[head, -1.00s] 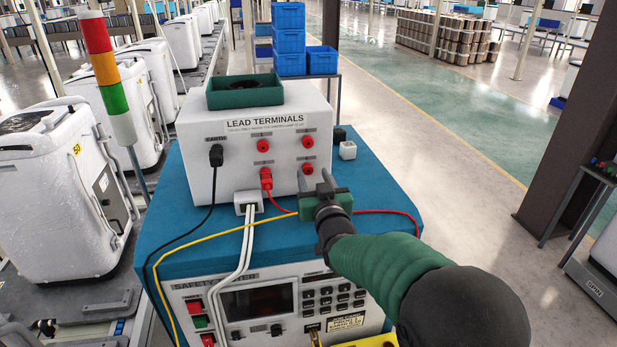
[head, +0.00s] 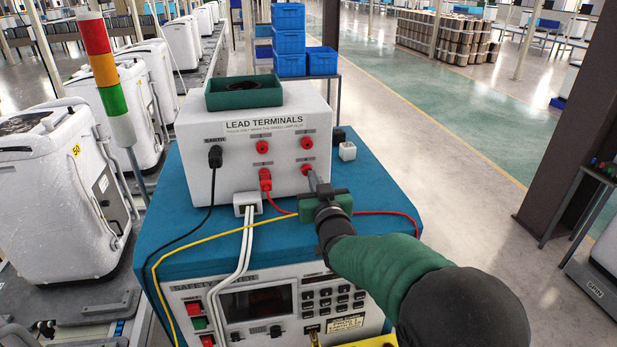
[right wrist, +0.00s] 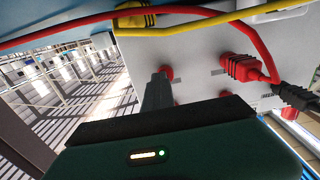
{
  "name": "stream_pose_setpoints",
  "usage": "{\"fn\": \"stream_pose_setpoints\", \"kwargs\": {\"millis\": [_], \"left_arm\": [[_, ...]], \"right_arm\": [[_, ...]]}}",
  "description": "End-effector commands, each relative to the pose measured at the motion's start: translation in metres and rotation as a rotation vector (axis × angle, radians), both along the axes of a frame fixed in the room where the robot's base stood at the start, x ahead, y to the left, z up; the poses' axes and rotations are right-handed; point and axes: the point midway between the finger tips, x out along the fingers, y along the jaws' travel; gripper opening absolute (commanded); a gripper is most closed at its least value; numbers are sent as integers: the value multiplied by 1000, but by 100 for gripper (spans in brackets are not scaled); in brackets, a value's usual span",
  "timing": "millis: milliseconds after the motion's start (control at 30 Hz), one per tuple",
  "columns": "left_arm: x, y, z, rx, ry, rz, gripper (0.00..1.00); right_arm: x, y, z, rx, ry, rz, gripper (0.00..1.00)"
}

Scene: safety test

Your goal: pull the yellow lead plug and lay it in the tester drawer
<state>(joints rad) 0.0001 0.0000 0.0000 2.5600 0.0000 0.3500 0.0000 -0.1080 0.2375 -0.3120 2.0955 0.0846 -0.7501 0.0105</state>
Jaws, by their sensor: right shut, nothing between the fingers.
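The yellow lead (head: 215,238) runs over the blue tester top and passes out of sight behind my right gripper (head: 312,177). In the right wrist view, a yellow plug (right wrist: 136,20) shows at the white terminal box's edge, partly hidden; I cannot tell whether it is seated. My right gripper is shut and empty, its fingertips (right wrist: 160,76) close to the lower right red socket (head: 307,168); contact is unclear. A yellow-edged part (head: 372,342) shows at the tester's bottom front; I cannot tell whether it is the drawer. My left gripper is out of view.
The terminal box (head: 225,185) also holds a black plug (head: 215,156) and a red plug (head: 265,180). A red lead (head: 385,213) and white cables (head: 246,245) cross the tester. A green tray (head: 245,92) sits on top. A signal tower (head: 106,65) stands at left.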

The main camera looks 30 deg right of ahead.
Motion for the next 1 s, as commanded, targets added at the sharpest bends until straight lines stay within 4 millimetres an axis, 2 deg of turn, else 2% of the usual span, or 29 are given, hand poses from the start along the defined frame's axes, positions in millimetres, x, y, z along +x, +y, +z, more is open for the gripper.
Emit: {"fn": "stream_pose_setpoints", "kwargs": {"millis": [667, 1000], "left_arm": [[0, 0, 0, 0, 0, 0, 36], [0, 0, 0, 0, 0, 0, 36]], "right_arm": [[0, 0, 0, 0, 0, 0, 0], [0, 0, 0, 0, 0, 0, 43]]}}
